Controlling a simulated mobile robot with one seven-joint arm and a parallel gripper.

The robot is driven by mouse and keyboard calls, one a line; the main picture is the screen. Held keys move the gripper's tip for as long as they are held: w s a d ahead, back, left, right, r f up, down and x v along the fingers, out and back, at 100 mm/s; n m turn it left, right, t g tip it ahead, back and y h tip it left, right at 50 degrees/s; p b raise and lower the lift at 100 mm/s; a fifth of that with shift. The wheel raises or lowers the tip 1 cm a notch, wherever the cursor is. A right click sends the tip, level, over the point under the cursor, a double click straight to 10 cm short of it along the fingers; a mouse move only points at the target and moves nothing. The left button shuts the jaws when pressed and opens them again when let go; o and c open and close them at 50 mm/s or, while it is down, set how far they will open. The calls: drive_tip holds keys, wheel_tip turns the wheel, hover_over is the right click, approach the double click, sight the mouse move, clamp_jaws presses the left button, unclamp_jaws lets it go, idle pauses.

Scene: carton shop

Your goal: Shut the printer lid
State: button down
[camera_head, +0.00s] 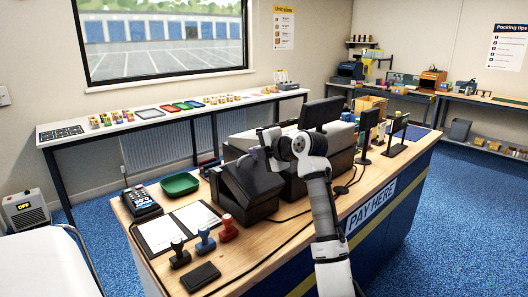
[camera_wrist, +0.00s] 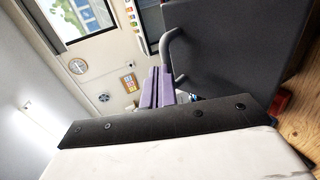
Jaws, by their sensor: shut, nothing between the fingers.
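The printer (camera_head: 243,206) is a dark box on the wooden counter, behind the stamps in the head view. Its dark lid (camera_head: 252,178) looks raised and slanted. In the wrist view a large dark grey panel (camera_wrist: 235,50), probably the lid, fills the upper right, with a curved grey handle (camera_wrist: 168,52) at its edge. My gripper (camera_head: 257,153) is just above the lid's upper end in the head view. Its purple fingers (camera_wrist: 160,88) are shut together and empty, close to the handle. I cannot tell whether they touch it.
Stamps (camera_head: 204,238), a clipboard (camera_head: 178,228), a card terminal (camera_head: 141,202) and a green tray (camera_head: 180,184) stand left and in front of the printer. Larger dark boxes (camera_head: 318,178) and a monitor (camera_head: 321,113) stand to the right. Free air lies above the left of the counter.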

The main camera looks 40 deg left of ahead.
drive_tip(key=x, duration=0.6)
drive_tip(key=shift+w+a+r, duration=0.1)
drive_tip(key=shift+a, duration=0.2)
drive_tip(key=shift+f+x, duration=0.25)
drive_tip(key=shift+x, duration=0.85)
drive_tip(key=shift+d, duration=0.1)
drive_tip(key=shift+r, duration=0.1)
